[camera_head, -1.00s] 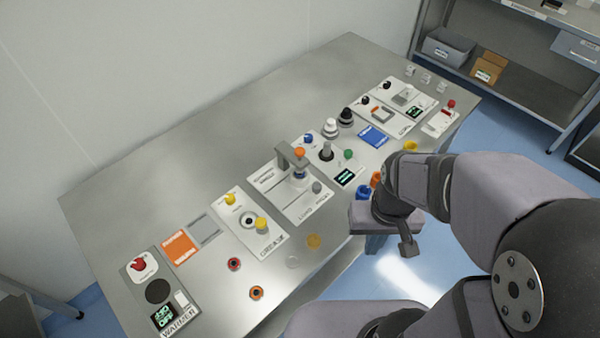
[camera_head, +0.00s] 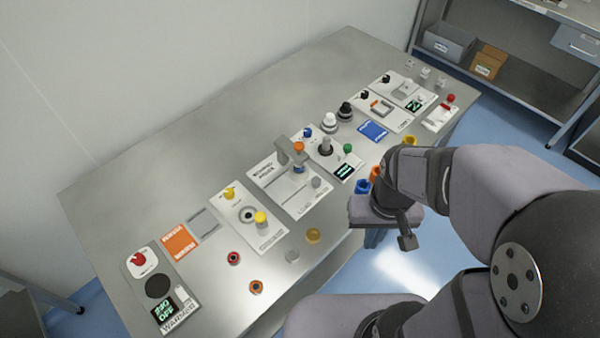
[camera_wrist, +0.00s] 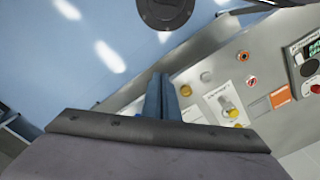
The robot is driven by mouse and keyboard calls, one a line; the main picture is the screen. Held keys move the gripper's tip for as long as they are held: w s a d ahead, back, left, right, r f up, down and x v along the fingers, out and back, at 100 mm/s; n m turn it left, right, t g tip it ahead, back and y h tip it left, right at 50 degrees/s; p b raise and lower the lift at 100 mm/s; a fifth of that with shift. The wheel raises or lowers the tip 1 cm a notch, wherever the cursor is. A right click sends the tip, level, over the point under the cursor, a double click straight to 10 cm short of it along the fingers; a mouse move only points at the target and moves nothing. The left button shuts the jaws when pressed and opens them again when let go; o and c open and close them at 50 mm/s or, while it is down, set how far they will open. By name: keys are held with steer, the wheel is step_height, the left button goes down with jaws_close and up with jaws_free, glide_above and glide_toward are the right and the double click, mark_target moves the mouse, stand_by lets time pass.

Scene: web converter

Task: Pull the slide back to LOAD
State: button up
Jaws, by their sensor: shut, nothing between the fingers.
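The pale panel (camera_head: 277,203) lettered LOAD lies in the middle of the bench. I cannot tell exactly where the slide stands. My gripper (camera_head: 374,242) is beyond the bench's front edge, to the right of this panel and apart from it. In the wrist view, my gripper (camera_wrist: 160,82) has its blue-grey fingers together and empty. The LOAD panel cannot be made out there.
The GREASE panel (camera_head: 268,242) with yellow knobs and the WARMER panel (camera_head: 177,325) are to the left. Orange (camera_head: 376,173) and blue (camera_head: 362,187) round pieces lie close to my gripper. More control panels stand at right. The bench's back left is clear.

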steer(key=o, duration=1)
steer(key=shift+a+f+b, duration=0.15)
steer(key=shift+f+b, duration=0.15)
steer(key=shift+f, duration=0.05)
step_height(320, 180, down, 7)
steer(key=s+a+n+g+b, duration=0.1)
steer(key=s+a+g+b, duration=0.1)
steer(key=b, duration=0.2)
steer(key=w+a+f+n+h+b, duration=0.1)
steer(key=w+a+f+n+b, duration=0.2)
steer(key=w+f, duration=0.4)
steer(key=w+a+t, duration=0.1)
steer(key=w, duration=0.2)
steer(key=w+t+b, duration=0.1)
steer(key=w, duration=0.2)
steer(key=w+a, duration=0.1)
steer(key=w, duration=0.2)
steer(key=shift+w+a+f+m+t, duration=0.2)
steer(key=shift+a+f+m+t, duration=0.1)
steer(key=shift+f+t, duration=0.1)
steer(key=w+r+m+t, duration=0.1)
steer(key=w, duration=0.2)
steer(key=w+a+r+m+t, duration=0.1)
steer(key=w+r, duration=0.1)
steer(key=w, duration=0.2)
steer(key=w+a+r+m+t+y, duration=0.1)
steer(key=w, duration=0.2)
steer(key=shift+w+a+r+t, duration=0.25)
steer(key=shift+r+t, duration=0.1)
steer(key=shift+t, duration=0.05)
